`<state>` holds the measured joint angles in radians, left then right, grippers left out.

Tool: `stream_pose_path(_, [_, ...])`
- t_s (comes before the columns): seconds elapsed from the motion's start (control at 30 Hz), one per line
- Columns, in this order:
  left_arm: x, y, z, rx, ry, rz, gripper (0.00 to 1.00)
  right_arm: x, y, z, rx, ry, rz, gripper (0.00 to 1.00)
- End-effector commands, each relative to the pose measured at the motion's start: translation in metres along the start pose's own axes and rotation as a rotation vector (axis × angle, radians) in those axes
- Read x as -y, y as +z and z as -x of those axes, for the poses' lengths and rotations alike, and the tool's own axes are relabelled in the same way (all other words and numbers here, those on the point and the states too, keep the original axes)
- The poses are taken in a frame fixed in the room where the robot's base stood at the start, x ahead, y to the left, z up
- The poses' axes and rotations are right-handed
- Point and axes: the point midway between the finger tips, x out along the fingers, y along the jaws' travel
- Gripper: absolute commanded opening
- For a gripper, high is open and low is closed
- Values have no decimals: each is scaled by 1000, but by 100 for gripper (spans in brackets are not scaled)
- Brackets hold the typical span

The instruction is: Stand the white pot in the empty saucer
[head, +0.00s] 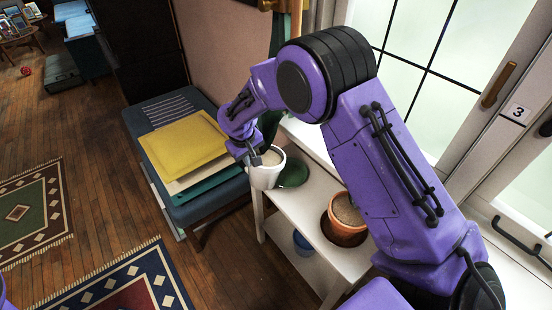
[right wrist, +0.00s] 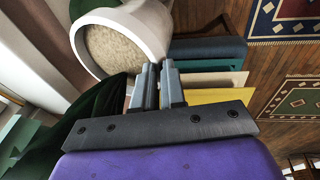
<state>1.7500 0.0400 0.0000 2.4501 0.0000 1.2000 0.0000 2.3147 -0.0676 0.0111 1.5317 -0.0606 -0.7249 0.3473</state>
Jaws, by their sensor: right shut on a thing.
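The white pot (head: 266,175), filled with pale soil, is at the left end of the white shelf stand. My right gripper (head: 254,158) is shut on its rim. In the right wrist view the fingers (right wrist: 160,70) meet at the wall of the white pot (right wrist: 164,28). The green saucer (head: 294,174) lies on the top shelf just right of the pot and looks empty; the pot overlaps its left side in the picture. I cannot tell whether the pot touches the shelf or the saucer. My left gripper is not in view.
A terracotta pot (head: 346,228) stands farther right on the white stand (head: 315,197). A blue pot (head: 303,243) sits on the lower shelf. Left of the stand, a dark blue bench (head: 203,208) holds yellow and green boards (head: 185,143). A window and door flank the right.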

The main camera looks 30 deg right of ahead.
Motion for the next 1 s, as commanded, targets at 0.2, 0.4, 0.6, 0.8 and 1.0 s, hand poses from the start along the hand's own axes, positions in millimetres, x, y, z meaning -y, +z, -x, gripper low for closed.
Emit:
stream_pose_path(0.2, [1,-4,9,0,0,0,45,-40,4,-27,-1,0,-3,0])
stream_pose_path(0.4, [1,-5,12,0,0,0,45,-58,6,-43,-2,0,0,0])
stream_pose_path(0.6, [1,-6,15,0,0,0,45,-71,9,-53,0,0,-3,0])
stream_pose_path(0.8, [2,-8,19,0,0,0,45,-83,13,-71,1,1,0,0])
stream_pose_path(1.0, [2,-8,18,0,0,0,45,-81,14,-74,4,-1,1,21])
